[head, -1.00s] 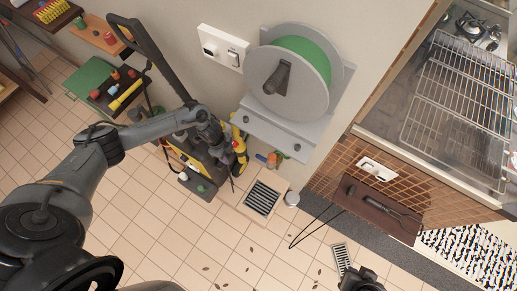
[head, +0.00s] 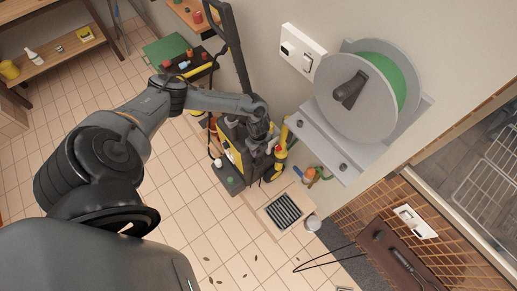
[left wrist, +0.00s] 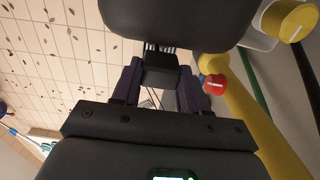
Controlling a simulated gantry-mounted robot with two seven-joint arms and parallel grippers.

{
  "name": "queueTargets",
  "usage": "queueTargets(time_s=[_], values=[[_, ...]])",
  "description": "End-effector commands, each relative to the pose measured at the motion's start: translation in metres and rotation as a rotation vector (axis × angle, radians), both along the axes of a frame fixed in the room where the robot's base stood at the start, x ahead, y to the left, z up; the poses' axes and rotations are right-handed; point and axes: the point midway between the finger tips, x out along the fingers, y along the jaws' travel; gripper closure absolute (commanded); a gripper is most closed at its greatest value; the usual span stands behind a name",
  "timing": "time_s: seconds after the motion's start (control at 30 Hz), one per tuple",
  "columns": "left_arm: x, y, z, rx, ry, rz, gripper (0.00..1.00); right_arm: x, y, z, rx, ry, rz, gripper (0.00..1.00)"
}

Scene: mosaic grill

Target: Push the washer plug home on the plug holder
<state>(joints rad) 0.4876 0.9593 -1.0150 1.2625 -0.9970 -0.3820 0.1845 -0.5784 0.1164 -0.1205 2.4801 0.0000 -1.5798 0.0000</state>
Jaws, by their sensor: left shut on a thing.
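My left gripper (head: 262,136) is at the upper part of the yellow-and-black pressure washer (head: 232,158). In the left wrist view, its two dark fingers (left wrist: 160,92) are shut on a small black block, seemingly the washer plug (left wrist: 162,78). The plug's far end lies right by a large rounded black part (left wrist: 180,18), which could be the plug holder or another part of the washer. Pale metal strips show between the two. I cannot tell how deep the plug sits. In the head view, the arm and gripper hide plug and holder. My right gripper is out of view.
A yellow tube (left wrist: 250,115) and a red cap (left wrist: 214,84) are close beside the fingers. A grey hose reel (head: 358,98) is on the wall to the right. A floor drain (head: 284,211) lies in front. The tiled floor at left is mostly clear.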

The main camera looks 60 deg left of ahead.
Motion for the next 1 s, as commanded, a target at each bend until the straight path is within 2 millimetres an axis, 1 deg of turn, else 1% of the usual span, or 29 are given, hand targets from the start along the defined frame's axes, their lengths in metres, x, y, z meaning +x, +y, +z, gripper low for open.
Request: queueTargets(time_s=[0.17, 0.2, 0.37, 0.7, 0.83, 1.0], values=[[0.000, 0.000, 0.004, 0.000, -0.001, 0.000, 1.00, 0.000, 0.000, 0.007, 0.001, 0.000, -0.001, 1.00], [0.000, 0.000, -0.002, 0.000, -0.001, 0.000, 1.00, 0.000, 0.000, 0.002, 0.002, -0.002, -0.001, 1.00], [0.000, 0.000, -0.013, 0.001, -0.001, 0.001, 1.00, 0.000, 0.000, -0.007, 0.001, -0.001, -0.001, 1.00], [0.000, 0.000, -0.042, 0.000, 0.000, -0.001, 1.00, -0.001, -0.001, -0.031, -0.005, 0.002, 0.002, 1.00], [0.000, 0.000, -0.050, 0.000, 0.000, 0.000, 1.00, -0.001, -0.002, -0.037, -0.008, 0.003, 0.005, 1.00], [0.000, 0.000, -0.056, 0.001, 0.000, 0.000, 1.00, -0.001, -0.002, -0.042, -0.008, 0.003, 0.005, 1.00]])
